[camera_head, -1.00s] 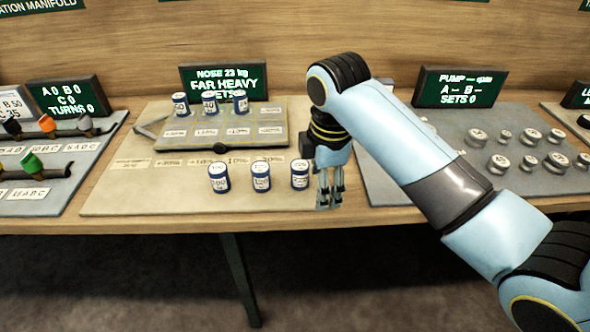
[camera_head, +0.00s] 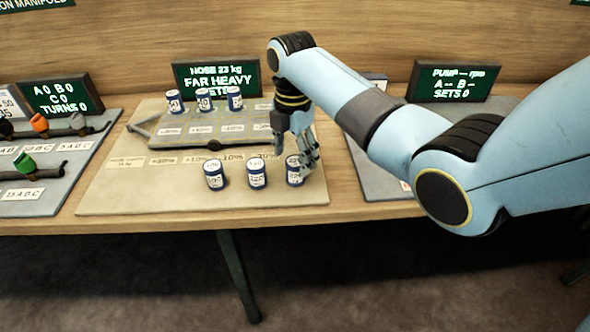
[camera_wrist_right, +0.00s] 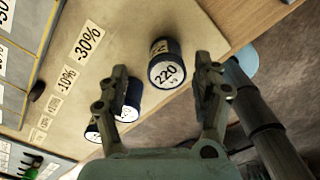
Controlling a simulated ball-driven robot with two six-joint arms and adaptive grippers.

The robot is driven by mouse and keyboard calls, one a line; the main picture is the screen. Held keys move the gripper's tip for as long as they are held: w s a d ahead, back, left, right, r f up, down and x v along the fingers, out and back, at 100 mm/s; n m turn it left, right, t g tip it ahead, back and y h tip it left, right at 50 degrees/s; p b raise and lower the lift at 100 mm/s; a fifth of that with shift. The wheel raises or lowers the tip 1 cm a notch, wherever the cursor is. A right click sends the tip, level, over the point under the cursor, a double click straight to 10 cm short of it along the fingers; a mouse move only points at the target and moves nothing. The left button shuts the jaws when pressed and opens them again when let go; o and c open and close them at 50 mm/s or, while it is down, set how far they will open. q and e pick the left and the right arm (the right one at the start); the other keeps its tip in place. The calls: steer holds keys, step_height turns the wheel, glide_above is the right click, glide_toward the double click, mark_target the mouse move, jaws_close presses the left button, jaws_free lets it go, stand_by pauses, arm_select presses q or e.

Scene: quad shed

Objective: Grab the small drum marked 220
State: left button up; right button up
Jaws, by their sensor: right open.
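The small drum marked 220 (camera_wrist_right: 166,72) is a dark blue can with a white top, standing upright. In the head view I take it to be the rightmost drum (camera_head: 294,178) of the front row, partly hidden by my gripper. My right gripper (camera_head: 308,152) is open at this drum. In the wrist view the drum shows between and beyond the two fingertips of the right gripper (camera_wrist_right: 161,68); I cannot tell whether they touch it. My left gripper is in neither view.
Two similar drums, the middle one (camera_head: 256,174) and the left one (camera_head: 215,176), stand left of it. Three more drums (camera_head: 204,100) stand on a raised grey panel (camera_head: 185,141) behind. The beige board (camera_head: 120,195) is clear at front left.

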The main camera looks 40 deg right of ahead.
mark_target(295, 171)
steer(key=f, duration=0.4)
steer(key=shift+s, duration=0.4)
steer(key=shift+f, duration=0.35)
steer(key=shift+c, duration=0.3)
steer(key=c, duration=1.3)
steer(key=shift+o, duration=0.2)
steer(key=shift+r, duration=0.15)
